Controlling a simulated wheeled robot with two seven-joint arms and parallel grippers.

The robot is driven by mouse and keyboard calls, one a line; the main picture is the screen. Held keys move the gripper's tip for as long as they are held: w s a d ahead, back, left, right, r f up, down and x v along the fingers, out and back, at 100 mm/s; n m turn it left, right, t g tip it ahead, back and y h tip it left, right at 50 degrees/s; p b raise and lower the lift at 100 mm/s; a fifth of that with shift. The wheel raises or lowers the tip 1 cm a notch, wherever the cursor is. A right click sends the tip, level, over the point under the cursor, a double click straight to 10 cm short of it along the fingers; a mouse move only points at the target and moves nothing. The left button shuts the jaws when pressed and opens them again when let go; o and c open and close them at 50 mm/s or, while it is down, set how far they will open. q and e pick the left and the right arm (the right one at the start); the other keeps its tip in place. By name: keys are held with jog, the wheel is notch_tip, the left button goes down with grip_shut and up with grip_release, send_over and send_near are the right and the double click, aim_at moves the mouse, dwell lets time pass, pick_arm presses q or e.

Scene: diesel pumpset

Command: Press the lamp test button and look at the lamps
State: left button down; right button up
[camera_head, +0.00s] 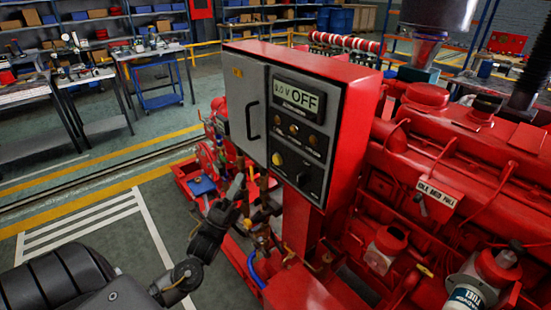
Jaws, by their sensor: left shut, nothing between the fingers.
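A red control cabinet (345,135) with a grey front stands on a red post. Its display (298,98) reads "0.0 V OFF". Below it is a row of small round lamps (293,129), dark amber, none clearly lit. Under them are a yellow round control (277,159) and a dark switch (301,179). The labels are too small to read, so I cannot tell which control is the lamp test button. My left gripper (238,186) is shut and empty, below and left of these controls, apart from the panel front. My right gripper is not in view.
A grey door (247,108) with a black handle is at the cabinet's left. The red diesel engine (465,185) fills the right. Pipes and a blue hose (254,270) crowd the space below the panel. Workbenches (90,80) stand far left, with clear floor between.

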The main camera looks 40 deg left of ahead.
aim_at(277, 160)
pick_arm(q)
jog(key=shift+r, duration=0.15)
jog(key=w+d+b, duration=0.2)
jog(key=w, duration=0.6)
jog(key=shift+w+d, duration=0.2)
jog(key=shift+d, duration=0.1)
dwell(1.2)
dwell(1.0)
jog(key=shift+w+d, duration=0.15)
jog(key=shift+w, duration=0.25)
